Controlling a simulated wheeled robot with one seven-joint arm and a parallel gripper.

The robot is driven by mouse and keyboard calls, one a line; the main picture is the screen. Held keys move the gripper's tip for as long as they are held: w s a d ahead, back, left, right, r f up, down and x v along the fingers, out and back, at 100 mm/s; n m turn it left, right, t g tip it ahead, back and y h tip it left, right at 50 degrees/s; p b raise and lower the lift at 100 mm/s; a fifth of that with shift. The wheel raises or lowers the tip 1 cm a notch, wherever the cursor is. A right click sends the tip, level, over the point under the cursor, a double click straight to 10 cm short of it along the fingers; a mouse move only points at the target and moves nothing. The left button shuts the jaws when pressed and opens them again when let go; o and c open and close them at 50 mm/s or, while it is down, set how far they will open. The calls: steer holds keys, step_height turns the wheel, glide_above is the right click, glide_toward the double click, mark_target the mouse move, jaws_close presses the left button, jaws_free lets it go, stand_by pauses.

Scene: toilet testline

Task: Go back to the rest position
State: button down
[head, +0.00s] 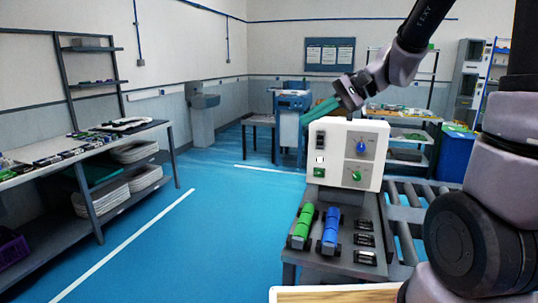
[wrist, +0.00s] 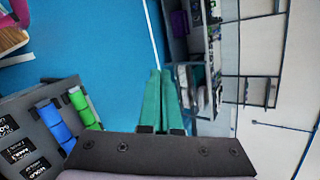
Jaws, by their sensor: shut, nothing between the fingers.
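My gripper (head: 322,110) has long green fingers and is raised in the air, beside the upper left of the white control box. In the wrist view my gripper (wrist: 160,74) shows its two fingers close together with nothing between them, over the blue floor. The white control box (head: 345,135) with a blue knob and a green knob stands on the test stand (head: 318,257). A green cylinder (head: 302,226) and a blue cylinder (head: 331,229) lie side by side on the stand. They also show at the left of the wrist view, green (wrist: 82,107) and blue (wrist: 54,122).
A long workbench (head: 88,152) with trays and parts runs along the left. A roller conveyor (head: 405,215) lies right of the stand, behind my arm. A blue machine (head: 291,118) stands at the back. The blue floor (head: 215,220) between workbench and stand is clear.

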steer(key=s+d+r+n+t+h, duration=0.1)
steer(key=s+d+r+t+h, duration=0.2)
steer(key=s+d, duration=0.3)
steer(key=s+d+r+n+t+h, duration=0.1)
steer(key=s+d+r+t+h, duration=0.1)
steer(key=s+d+h, duration=0.4)
steer(key=shift+d+r+t, duration=0.4)
steer(key=shift+d+r, duration=0.1)
steer(key=shift+d, duration=0.65)
